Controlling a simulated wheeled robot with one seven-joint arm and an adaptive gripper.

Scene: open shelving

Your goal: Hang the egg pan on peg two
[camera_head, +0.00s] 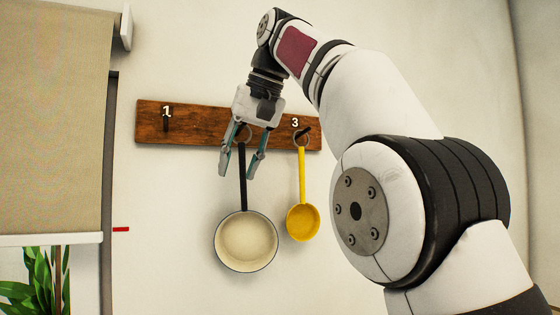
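A wooden peg board (190,137) is on the wall, with the numbers 1 and 3 showing. The middle of the board, where peg two would be, is hidden behind my gripper (243,167). A cream pan (246,242) with a dark handle hangs upright below the middle, its ring at board height. A small yellow pan (303,222) hangs by its ring from peg three (303,132). Which one is the egg pan I cannot tell. My gripper points down, its fingers apart, one on each side of the dark handle in this view. Contact with the handle does not show.
Peg one (166,122) is bare at the left of the board. A beige blind (55,120) and a green plant (38,285) are at the far left. My arm fills the right side. The wall below peg one is clear.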

